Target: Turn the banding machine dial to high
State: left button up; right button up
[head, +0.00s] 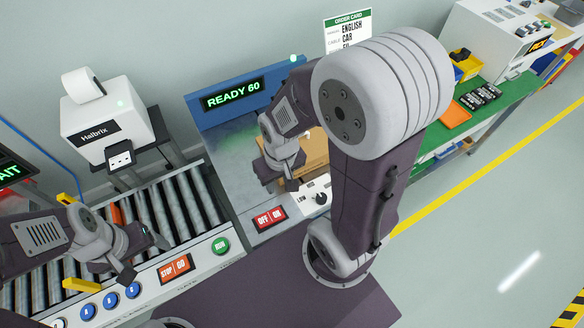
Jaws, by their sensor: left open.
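The dial (321,198) is a small black knob on a white panel on the front of the banding machine (228,160). The word LOW shows to the left of the knob; the panel's right part is hidden behind my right arm. The knob's pointer is too small to read. The machine's display reads READY 60. My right gripper (279,180) is above the machine top, up and left of the dial and apart from it in the picture; its jaws are unclear. My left gripper (138,258) is open and empty above the conveyor's front edge, far left of the dial.
A red OFF/ON switch (270,218) sits left of the dial. A brown block (314,150) lies on the machine, partly hidden. The roller conveyor (185,205) has STOP/GO (175,268) and green RUN (220,245) buttons. A Halbrix printer (105,125) stands behind it. A green bench (500,105) is at right.

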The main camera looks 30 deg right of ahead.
aim_at(321, 198)
jog(key=z, duration=0.95)
